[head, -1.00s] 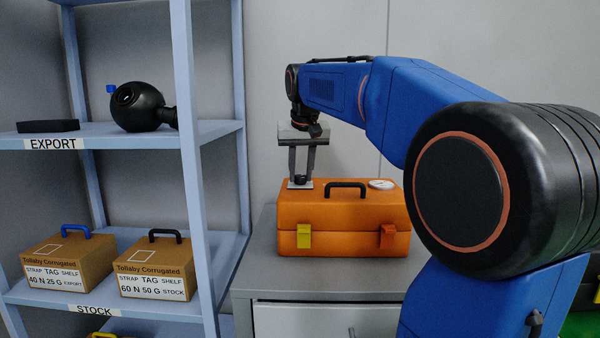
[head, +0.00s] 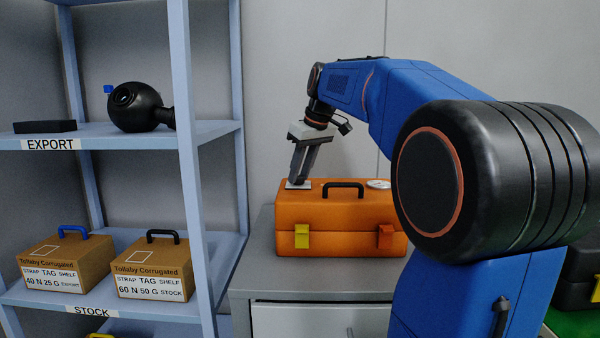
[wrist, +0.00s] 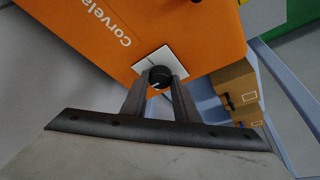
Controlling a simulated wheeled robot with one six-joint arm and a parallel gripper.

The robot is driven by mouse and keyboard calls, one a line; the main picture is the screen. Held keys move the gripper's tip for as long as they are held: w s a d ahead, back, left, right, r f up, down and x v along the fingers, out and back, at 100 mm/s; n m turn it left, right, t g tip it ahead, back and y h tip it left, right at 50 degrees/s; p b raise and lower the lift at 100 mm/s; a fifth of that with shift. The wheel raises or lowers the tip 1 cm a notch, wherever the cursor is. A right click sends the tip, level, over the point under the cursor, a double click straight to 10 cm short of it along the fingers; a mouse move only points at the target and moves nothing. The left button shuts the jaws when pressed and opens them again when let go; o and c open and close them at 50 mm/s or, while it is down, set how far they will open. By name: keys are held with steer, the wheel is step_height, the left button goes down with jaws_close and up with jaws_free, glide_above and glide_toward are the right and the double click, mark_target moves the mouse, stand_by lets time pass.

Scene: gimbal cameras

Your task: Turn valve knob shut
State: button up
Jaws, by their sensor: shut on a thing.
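The valve knob (wrist: 160,76) is a small black round knob with a white mark, on a white square plate (wrist: 146,60) on top of an orange case (head: 341,215). In the head view the plate is at the left end of the case top (head: 299,184), and the knob is mostly hidden by the fingers. My gripper (wrist: 161,84) is shut on the knob, with one finger on each side of it. In the head view my gripper (head: 298,180) reaches down to the plate at a tilt. The plate has a thin dark line on it.
The case stands on a grey cabinet (head: 258,270) and has a black handle (head: 343,189) and a round white gauge (head: 378,184) on top. A blue shelf rack (head: 190,130) on the left holds cardboard boxes (head: 152,268) and a black round device (head: 137,107).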

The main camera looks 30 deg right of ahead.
stand_by(0.4)
steer(key=o, duration=1.1)
steer(key=shift+c, duration=0.2)
steer(key=v, duration=1.7)
steer(key=shift+r, duration=0.25)
steer(key=shift+d, duration=0.1)
